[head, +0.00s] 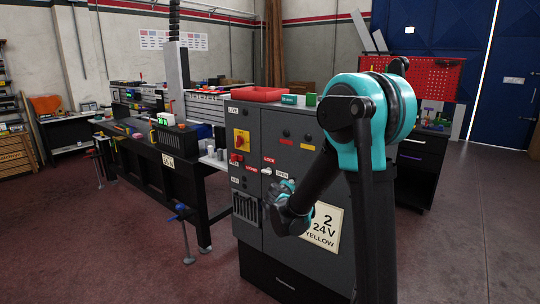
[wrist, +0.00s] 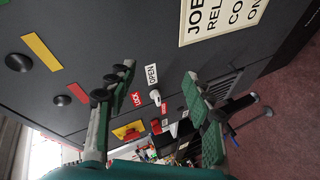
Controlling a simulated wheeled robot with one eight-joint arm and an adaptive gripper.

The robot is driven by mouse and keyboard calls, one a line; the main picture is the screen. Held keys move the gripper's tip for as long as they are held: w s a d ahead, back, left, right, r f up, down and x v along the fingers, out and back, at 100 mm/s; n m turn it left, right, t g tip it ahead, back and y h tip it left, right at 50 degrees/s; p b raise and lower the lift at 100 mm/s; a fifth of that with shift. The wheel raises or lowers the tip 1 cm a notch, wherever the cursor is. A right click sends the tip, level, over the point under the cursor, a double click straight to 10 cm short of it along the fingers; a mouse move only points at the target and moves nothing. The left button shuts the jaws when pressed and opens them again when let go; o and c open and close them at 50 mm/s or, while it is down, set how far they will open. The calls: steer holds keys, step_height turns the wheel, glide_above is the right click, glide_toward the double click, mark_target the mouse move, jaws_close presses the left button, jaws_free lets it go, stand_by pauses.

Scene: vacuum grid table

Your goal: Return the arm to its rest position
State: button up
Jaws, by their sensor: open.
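My arm reaches down from the right in the head view, in front of a dark grey control cabinet (head: 270,225). My gripper (head: 281,188) is near the cabinet's front, below and to the right of a white lever (head: 266,171) between the LOCK and OPEN labels. In the wrist view my gripper (wrist: 158,76) has its two green-padded fingers spread apart with nothing held between them. The white lever (wrist: 155,97) shows in the gap between them, apart from both fingers. The gripper's exact distance from the cabinet face is hard to tell.
A yellow switch plate with a red knob (head: 241,140) is on the cabinet. A red tray (head: 262,94) sits on its top. A dark workbench (head: 140,165) with tools stands left. A red pegboard (head: 436,78) is behind right. The floor (head: 455,240) at the right is clear.

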steer(key=s+d+f+m+g, duration=0.2)
steer(key=s+d+m+g, duration=0.1)
steer(key=s+d, duration=0.4)
steer(key=s+d+f+m+g, duration=0.25)
steer(key=s+d, duration=0.25)
steer(key=s, duration=0.3)
steer(key=s+f+m+g+y, duration=0.1)
steer(key=s+f, duration=0.3)
steer(key=s, duration=0.6)
steer(key=s+f+m+g+y, duration=0.2)
steer(key=s+f+m+g, duration=0.1)
steer(key=s, duration=0.8)
steer(key=shift+s+a+f+m+y, duration=0.15)
steer(key=shift+a+f+m+y, duration=0.2)
steer(key=shift+f, duration=0.25)
